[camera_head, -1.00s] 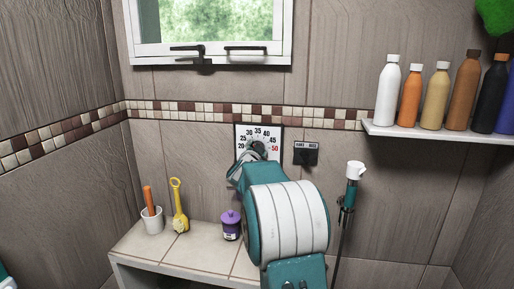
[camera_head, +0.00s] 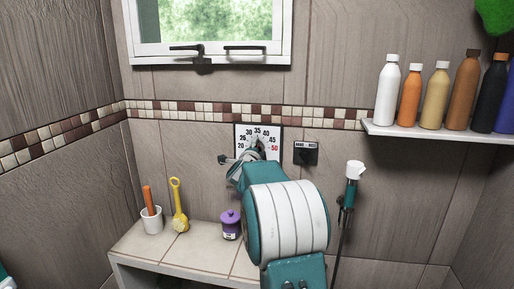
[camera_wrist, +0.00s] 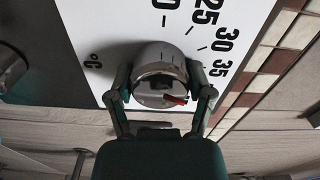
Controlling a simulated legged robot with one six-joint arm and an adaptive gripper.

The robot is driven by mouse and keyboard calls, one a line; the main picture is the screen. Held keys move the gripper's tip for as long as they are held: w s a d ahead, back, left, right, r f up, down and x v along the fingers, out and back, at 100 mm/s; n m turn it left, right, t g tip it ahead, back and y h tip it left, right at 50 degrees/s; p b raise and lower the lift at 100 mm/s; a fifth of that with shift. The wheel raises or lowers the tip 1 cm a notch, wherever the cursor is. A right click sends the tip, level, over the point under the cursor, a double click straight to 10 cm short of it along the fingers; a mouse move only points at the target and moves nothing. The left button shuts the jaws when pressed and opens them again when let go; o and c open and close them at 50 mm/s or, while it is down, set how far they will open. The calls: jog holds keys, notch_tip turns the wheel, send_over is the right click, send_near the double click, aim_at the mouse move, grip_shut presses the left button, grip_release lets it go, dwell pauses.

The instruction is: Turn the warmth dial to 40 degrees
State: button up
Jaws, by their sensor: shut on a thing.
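The warmth dial's white plate (camera_head: 272,133) is on the tiled wall, with marks from 20 to 50 in the head view. In the wrist view its round metal knob (camera_wrist: 153,66) sits between my fingers. The knob's red pointer (camera_wrist: 178,99) aims right, just past the 35 side; the numeral there is hidden by a finger. My gripper (camera_wrist: 160,92) is shut on the knob, one finger on each side. In the head view my wrist covers the lower part of the dial.
A small dark switch (camera_head: 306,154) is right of the dial. A shower handset (camera_head: 354,172) hangs further right. Several bottles stand on the right shelf (camera_head: 440,132).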

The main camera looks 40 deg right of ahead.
jog(key=shift+w+a+r+m, duration=0.1)
jog(key=shift+a+r+m, duration=0.1)
jog(key=shift+m, duration=0.2)
jog(key=o, duration=1.1)
jog(key=shift+f, duration=0.1)
jog(key=v, duration=1.1)
jog(key=shift+s+a, duration=0.3)
